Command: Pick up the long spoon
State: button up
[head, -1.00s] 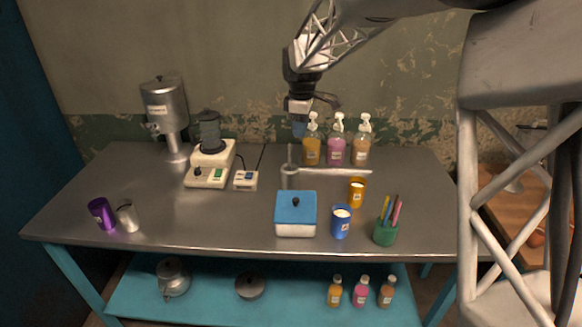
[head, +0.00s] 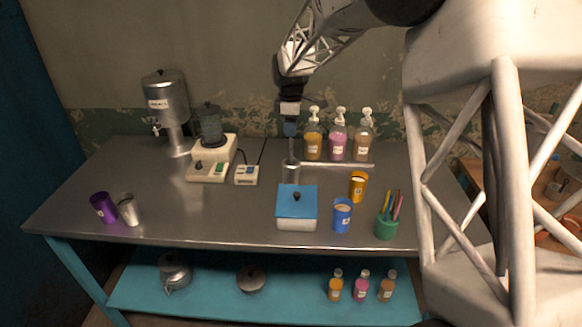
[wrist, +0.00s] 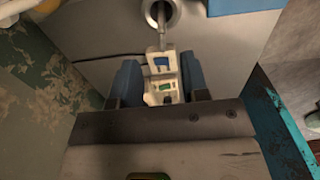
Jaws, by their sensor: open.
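The long spoon stands upright in a metal cup (head: 291,173) behind the blue-lidded box; its thin grey handle (head: 291,150) sticks up from the cup. Its bowl end is hidden inside. My gripper (head: 290,129) is just above the handle's top in the head view, pointing down. In the wrist view my gripper (wrist: 161,80) is open, with a blue finger on each side. The spoon handle (wrist: 163,36) runs from the cup (wrist: 160,13) towards the gap between the fingers. I cannot tell whether its tip is between them.
Several pump bottles (head: 338,135) stand right of my gripper, behind a pale bar (head: 340,165). The blue-lidded box (head: 297,222) is in front of the cup, with blue (head: 342,216) and orange (head: 358,186) cups to the right. A blender (head: 212,150) stands left.

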aim_at(291, 144)
jog(key=shift+f, duration=0.6)
jog(key=shift+s+f, duration=0.1)
jog(key=shift+f, duration=2.5)
grip_shut()
